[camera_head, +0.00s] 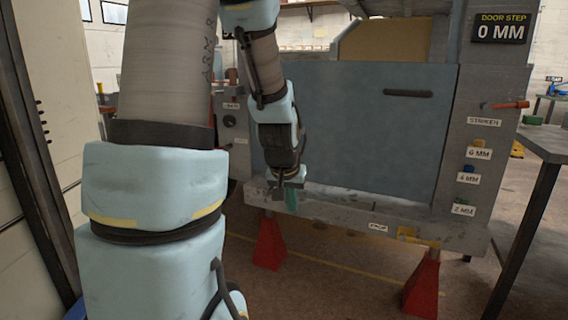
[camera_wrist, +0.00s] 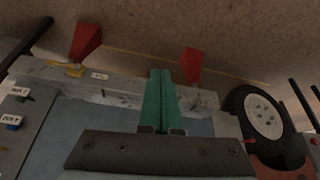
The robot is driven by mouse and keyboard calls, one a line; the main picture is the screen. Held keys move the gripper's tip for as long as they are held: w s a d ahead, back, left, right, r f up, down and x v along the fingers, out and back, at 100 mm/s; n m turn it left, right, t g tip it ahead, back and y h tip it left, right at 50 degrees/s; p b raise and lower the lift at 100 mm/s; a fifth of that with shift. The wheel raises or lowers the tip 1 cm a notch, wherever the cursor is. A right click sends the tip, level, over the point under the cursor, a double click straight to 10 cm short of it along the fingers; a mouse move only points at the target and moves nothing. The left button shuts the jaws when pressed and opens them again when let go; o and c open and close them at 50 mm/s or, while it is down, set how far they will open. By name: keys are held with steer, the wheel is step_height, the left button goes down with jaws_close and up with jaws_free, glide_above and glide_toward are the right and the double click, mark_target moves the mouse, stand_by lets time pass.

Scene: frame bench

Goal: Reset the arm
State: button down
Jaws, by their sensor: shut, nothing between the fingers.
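My gripper (camera_head: 291,200) hangs in front of the lower left part of a blue-grey door panel (camera_head: 350,120), just at the frame's bottom sill. Its green fingers point down and are shut together with nothing between them. In the wrist view the closed green fingers (camera_wrist: 160,82) reach across the grey sill (camera_wrist: 110,88). I cannot tell whether the fingertips touch the sill. My arm is bent and fills the left of the head view.
The grey frame stands on red stands (camera_head: 269,243) (camera_head: 422,284). A display (camera_head: 501,28) reads "DOOR STEP 0 MM". Labelled pegs and an orange-handled tool (camera_head: 508,105) are on the right post. A dark table (camera_head: 545,142) stands at right. The wrist view shows a wheel (camera_wrist: 263,117).

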steer(key=s+a+n+g+y, duration=0.1)
steer(key=s+a+n+g, duration=0.15)
steer(key=s+a, duration=0.8)
steer(key=w+d+p+v, duration=0.1)
steer(key=p+v, duration=0.7)
steer(key=p, duration=0.1)
steer(key=w+d+p+v, duration=0.1)
steer(key=p+v, duration=0.8)
steer(key=shift+d+r+m+g+p, duration=0.25)
steer(key=shift+r+m+g+p, duration=0.1)
steer(key=shift+r, duration=0.2)
steer(key=shift+w, duration=0.15)
